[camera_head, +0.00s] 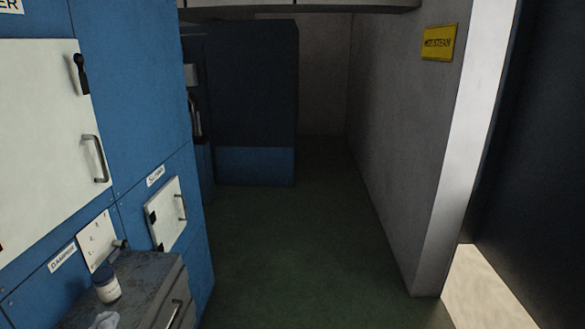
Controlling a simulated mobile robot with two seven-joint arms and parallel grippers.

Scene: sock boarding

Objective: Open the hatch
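Two white doors are set in the blue machine front at the left. The large door (42,130) is cut off by the left edge; it has a metal bar handle (96,158) and a black latch lever (81,74). The small hatch (167,214) sits lower right of it, with a small bar handle (181,207) on its right and a dark fitting at its left. Both look closed. I cannot tell which one is the named hatch. Neither gripper is in view.
A grey metal cabinet (120,285) with a jar (106,284) and a whitish crumpled item (104,320) on it stands below the small hatch. A damper plate (97,242) is beside it. Green floor (290,260) is clear up to the right wall (400,150).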

